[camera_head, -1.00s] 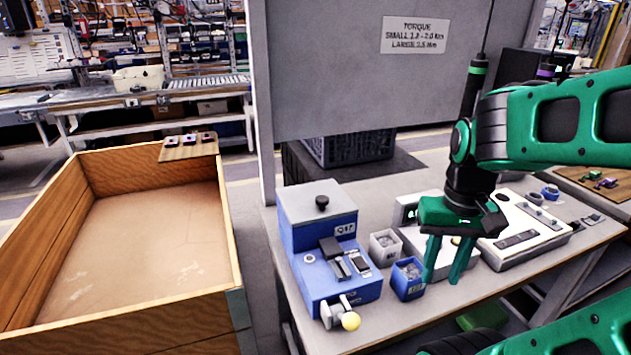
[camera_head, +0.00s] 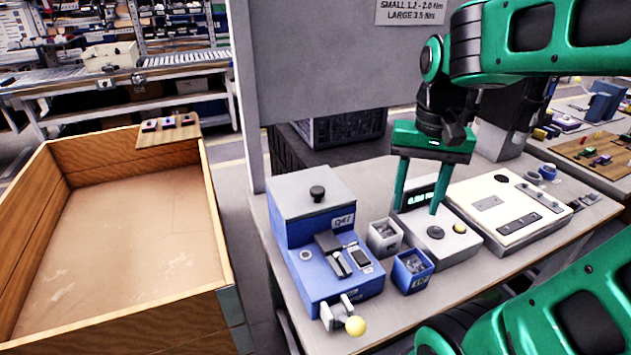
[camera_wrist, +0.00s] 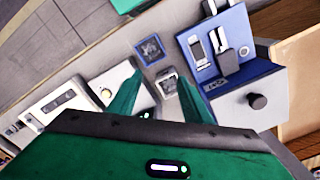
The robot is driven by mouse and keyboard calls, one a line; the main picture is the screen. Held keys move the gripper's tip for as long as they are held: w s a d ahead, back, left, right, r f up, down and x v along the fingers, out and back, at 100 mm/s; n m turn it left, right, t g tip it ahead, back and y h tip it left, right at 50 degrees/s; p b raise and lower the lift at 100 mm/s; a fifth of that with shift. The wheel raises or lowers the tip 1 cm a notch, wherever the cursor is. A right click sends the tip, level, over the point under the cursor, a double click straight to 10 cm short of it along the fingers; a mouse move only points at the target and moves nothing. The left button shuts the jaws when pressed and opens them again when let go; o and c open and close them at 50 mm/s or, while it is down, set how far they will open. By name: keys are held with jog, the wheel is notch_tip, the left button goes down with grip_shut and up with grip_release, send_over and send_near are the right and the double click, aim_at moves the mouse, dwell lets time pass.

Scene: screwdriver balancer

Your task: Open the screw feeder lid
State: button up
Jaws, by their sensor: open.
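The screw feeder (camera_head: 312,270) is a blue box with a grey lid (camera_head: 308,196) on its taller back part. A black knob (camera_head: 317,193) stands on the lid, which lies flat and closed. In the wrist view the feeder's blue front (camera_wrist: 215,45), grey lid (camera_wrist: 240,106) and black knob (camera_wrist: 257,101) show at the right. My gripper (camera_head: 417,205) is open and empty, pointing down to the right of the feeder, apart from it. In the wrist view its two fingers (camera_wrist: 160,100) straddle the area of a small grey bin.
A grey bin (camera_head: 383,238) and a blue bin (camera_head: 412,271) hold small parts beside the feeder. A grey device with a display (camera_head: 437,243) and a white panel (camera_head: 508,208) stand right. A wooden crate (camera_head: 215,235) is left; a grey partition (camera_head: 310,60) stands behind.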

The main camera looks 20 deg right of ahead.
jog(key=w+a+r, duration=0.5)
jog(key=w+a, duration=0.1)
jog(key=w, duration=0.2)
jog(key=m, duration=0.1)
send_near(317, 189)
jog(key=shift+m, duration=0.3)
notch_tip(317, 189, down, 8)
jog(key=shift+f, duration=0.15)
grip_shut()
